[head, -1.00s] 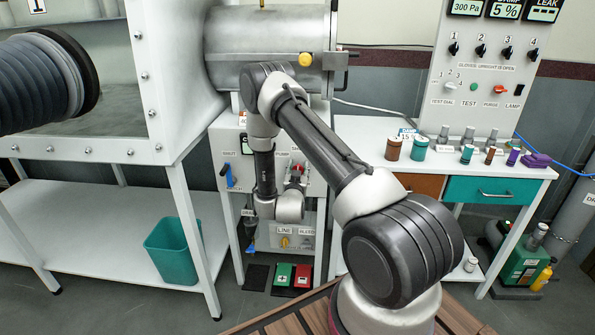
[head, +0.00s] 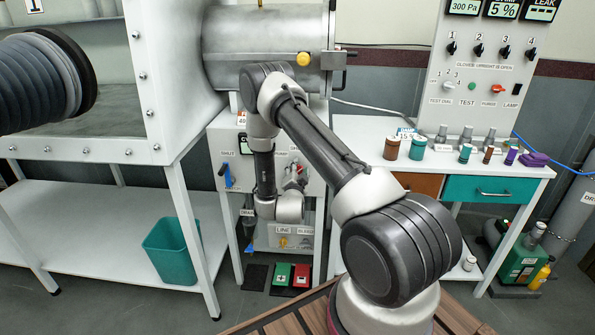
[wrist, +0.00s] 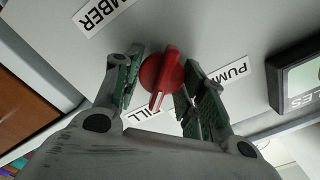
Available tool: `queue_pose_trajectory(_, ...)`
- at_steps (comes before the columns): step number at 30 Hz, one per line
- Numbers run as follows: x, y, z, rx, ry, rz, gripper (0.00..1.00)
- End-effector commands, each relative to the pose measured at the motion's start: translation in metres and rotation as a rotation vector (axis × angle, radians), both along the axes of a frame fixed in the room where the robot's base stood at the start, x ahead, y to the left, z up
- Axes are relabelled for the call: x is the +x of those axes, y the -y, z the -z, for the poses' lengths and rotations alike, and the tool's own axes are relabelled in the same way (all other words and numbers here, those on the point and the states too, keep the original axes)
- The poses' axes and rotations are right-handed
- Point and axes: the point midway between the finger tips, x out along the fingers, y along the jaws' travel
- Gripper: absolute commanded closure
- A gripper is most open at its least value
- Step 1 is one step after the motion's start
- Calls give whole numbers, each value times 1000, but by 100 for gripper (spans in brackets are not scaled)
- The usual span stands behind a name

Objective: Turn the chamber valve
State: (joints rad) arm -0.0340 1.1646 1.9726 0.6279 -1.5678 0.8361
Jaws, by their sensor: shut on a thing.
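The chamber valve is a red knob (wrist: 162,76) with a raised pointer bar, on a pale panel. In the wrist view its bar points down, close to the partly hidden FILL label (wrist: 137,117). The CHAMBER label (wrist: 102,16) is partly cut off at upper left, and the PUMP label (wrist: 228,72) is to the right. My gripper (wrist: 157,88) is shut on the knob, with one green-padded finger on each side. In the head view my gripper (head: 295,182) is at the front panel (head: 227,150) under the metal chamber, and my wrist hides part of the panel.
A dark-framed display (wrist: 300,80) stands right of the knob. A blue handle (head: 228,176) is on the panel's left side. The LINE and BLEED controls (head: 283,241) are lower down, below my wrist. A bench with a teal drawer (head: 490,189) stands to the right.

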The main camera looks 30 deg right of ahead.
Motion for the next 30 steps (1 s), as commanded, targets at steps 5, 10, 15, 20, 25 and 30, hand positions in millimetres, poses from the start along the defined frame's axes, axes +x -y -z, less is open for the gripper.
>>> queue_pose_trajectory(5,-1,0,1,31,18,0,83)
queue_pose_trajectory(10,-1,0,2,43,24,1,83)
queue_pose_trajectory(15,-1,0,2,43,24,1,83)
queue_pose_trajectory(20,-1,0,2,42,25,1,56)
queue_pose_trajectory(25,-1,0,1,42,26,1,41)
queue_pose_trajectory(30,-1,0,1,41,27,1,41)
